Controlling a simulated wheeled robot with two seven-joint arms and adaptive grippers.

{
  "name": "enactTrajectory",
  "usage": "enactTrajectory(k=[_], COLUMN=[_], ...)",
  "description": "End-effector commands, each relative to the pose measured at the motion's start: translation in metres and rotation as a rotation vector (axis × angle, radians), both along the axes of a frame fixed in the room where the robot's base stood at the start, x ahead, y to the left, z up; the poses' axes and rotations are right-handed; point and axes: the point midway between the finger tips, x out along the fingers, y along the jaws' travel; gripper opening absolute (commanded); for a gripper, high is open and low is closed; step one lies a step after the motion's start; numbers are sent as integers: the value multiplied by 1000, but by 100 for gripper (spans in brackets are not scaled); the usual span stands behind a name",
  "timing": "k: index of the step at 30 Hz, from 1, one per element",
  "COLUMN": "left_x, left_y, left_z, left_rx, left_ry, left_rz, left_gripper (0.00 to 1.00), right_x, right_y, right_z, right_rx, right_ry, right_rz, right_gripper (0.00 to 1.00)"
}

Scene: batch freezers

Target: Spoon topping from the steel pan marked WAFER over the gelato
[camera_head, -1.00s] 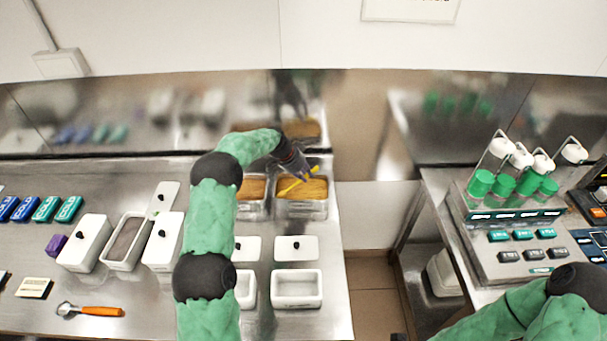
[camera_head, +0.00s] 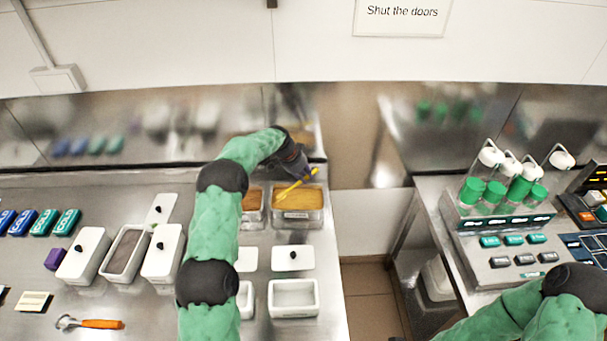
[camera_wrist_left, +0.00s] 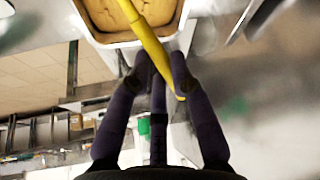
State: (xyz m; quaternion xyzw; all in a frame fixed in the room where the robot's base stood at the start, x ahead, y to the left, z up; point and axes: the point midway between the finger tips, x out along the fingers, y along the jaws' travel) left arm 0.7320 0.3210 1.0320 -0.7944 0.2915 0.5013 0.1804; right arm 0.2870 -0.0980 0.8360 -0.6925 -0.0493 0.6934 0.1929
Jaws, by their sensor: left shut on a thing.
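My left gripper (camera_head: 303,174) is shut on a yellow spoon (camera_head: 291,187), its fingers pointing down over the right-hand steel pan (camera_head: 299,217). This pan holds a golden-tan topping (camera_head: 311,198), and its front label is too small to read. The spoon slants with its lower end at the left of the topping; I cannot tell how deep it is. In the left wrist view the spoon (camera_wrist_left: 146,36) crosses the pan's near rim between the fingers (camera_wrist_left: 162,72). A lidless white tub (camera_head: 105,272) at the left holds greyish-brown gelato (camera_head: 125,249). My right gripper is out of view.
A second steel pan (camera_head: 252,219) stands left, partly hidden by my arm. White lidded tubs (camera_head: 82,257) flank the gelato. A white empty dish (camera_head: 293,298) and lid (camera_head: 293,257) lie in front. An orange-handled scoop (camera_head: 100,324) lies front left. A floor gap (camera_head: 365,290) separates the counters.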

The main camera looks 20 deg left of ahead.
Motion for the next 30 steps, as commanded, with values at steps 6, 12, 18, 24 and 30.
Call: enactTrajectory(k=[6,12,18,24,30], left_x=[4,9,15,22,24], left_y=[-4,-8,-13,-17,-19], left_z=[3,3,4,3,3], left_rx=[27,62,108,151,180], left_ry=[31,72,124,176,209], left_rz=[-1,-2,-2,-4,0], left_gripper=[0,0,0,0,0], right_x=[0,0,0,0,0], right_y=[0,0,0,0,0], right_z=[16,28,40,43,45], right_rx=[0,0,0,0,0], right_ry=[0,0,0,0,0], right_rz=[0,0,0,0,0], right_gripper=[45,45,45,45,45])
